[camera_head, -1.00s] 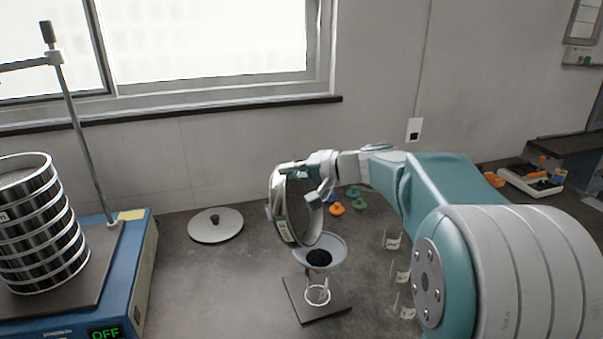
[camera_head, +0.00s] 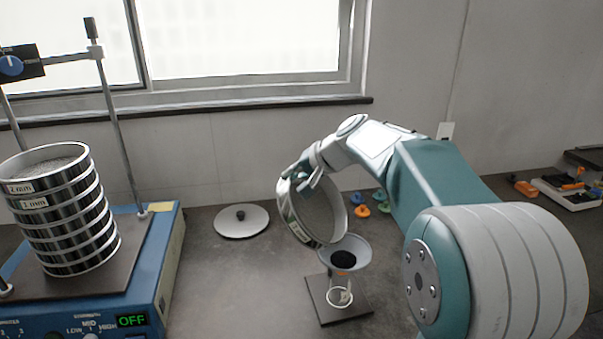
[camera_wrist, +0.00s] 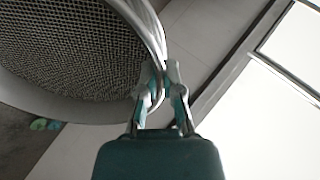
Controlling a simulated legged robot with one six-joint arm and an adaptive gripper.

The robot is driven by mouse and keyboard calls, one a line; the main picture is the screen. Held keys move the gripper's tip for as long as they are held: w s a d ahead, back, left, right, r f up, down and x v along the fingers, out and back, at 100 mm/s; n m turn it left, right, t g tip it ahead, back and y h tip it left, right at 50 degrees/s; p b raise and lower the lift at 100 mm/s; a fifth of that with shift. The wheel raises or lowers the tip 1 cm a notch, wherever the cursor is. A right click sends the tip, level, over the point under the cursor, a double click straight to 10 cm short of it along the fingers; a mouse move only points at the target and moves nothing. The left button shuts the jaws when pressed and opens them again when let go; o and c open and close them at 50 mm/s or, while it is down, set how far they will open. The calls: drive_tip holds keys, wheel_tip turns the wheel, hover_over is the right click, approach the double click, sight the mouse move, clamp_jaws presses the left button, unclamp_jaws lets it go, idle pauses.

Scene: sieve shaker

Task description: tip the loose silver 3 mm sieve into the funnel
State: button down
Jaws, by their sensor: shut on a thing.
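My gripper (camera_head: 310,165) is shut on the rim of the silver sieve (camera_head: 297,222), which is held tilted steeply on its side. In the wrist view the gripper (camera_wrist: 163,85) pinches the sieve's rim, and the sieve's mesh (camera_wrist: 70,50) shows bare. The sieve's lower edge is just above and left of the grey funnel (camera_head: 358,247); I cannot tell whether they touch. The funnel has dark contents or a dark opening in its middle. It stands over a clear glass vessel (camera_head: 340,296) on a dark square base (camera_head: 322,310).
A sieve stack (camera_head: 75,225) stands on the blue shaker (camera_head: 165,265) at the left, its display reading OFF. A round lid (camera_head: 241,224) lies on the bench near the wall. Small coloured pieces (camera_head: 362,211) lie behind the funnel.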

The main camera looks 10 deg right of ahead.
drive_tip(key=shift+w+a+f+g+h, duration=0.45)
drive_tip(key=shift+w+a+h, duration=0.1)
drive_tip(key=shift+a, duration=0.25)
drive_tip(key=w+a+f+g+h, duration=0.2)
drive_tip(key=a+f+h, duration=0.1)
drive_tip(key=f, duration=0.2)
drive_tip(key=shift+h, duration=0.35)
drive_tip(key=shift+a+g, duration=0.1)
drive_tip(key=shift+g, duration=0.25)
drive_tip(key=f+h, duration=0.1)
drive_tip(key=f+g+h, duration=0.1)
drive_tip(key=f, duration=0.1)
drive_tip(key=f+g+h, duration=0.1)
drive_tip(key=shift+w+a+f+n, duration=0.3)
drive_tip(key=shift+a+f, duration=0.1)
